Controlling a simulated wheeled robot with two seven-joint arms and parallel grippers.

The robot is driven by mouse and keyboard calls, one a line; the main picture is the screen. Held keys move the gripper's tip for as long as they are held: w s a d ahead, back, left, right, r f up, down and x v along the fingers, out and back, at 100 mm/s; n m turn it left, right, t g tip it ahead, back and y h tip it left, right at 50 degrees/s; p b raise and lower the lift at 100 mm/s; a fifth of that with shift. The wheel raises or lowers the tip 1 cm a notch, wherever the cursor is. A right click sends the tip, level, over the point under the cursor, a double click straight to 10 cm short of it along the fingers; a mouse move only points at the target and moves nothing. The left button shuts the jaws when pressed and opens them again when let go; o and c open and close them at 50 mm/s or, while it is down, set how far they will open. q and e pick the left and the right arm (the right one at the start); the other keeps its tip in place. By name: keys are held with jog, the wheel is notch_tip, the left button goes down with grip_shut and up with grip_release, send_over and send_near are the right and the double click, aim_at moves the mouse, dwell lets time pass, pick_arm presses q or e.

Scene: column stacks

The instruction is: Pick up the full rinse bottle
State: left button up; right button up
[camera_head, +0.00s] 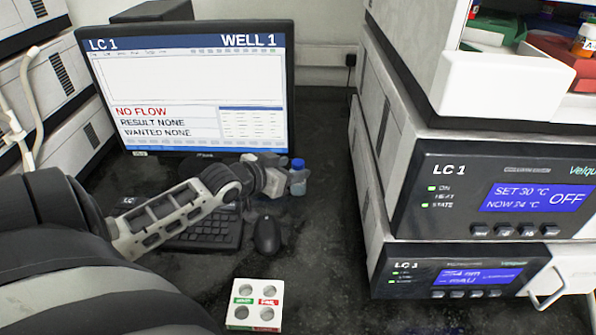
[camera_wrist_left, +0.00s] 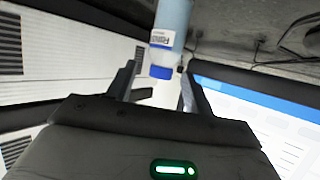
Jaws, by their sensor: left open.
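A small clear bottle with a blue cap (camera_head: 298,165) and bluish contents stands on the dark bench, right of the monitor. In the left wrist view the bottle (camera_wrist_left: 172,28) appears upside down, with a white label partly seen. My left gripper (camera_head: 284,182) is at the bottle's left side in the head view. In the wrist view its two fingers are apart, with the bottle's cap in line with the gap between them. I cannot tell whether a finger touches it. The label is too small to read, and my right gripper is not in view.
A monitor (camera_head: 190,85) stands behind my left arm, with a keyboard (camera_head: 205,232) and mouse (camera_head: 267,235) in front. A white holed rack (camera_head: 256,304) with green and red labels lies nearer. Stacked LC 1 instruments (camera_head: 470,195) rise at right. Bench between mouse and instruments is clear.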

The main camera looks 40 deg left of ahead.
aim_at(294, 167)
pick_arm(q)
jog(key=x, duration=0.3)
jog(key=shift+w+a+f, duration=0.1)
jog(key=shift+w+f, duration=0.05)
jog(key=shift+w, duration=0.1)
jog(key=c, duration=0.9)
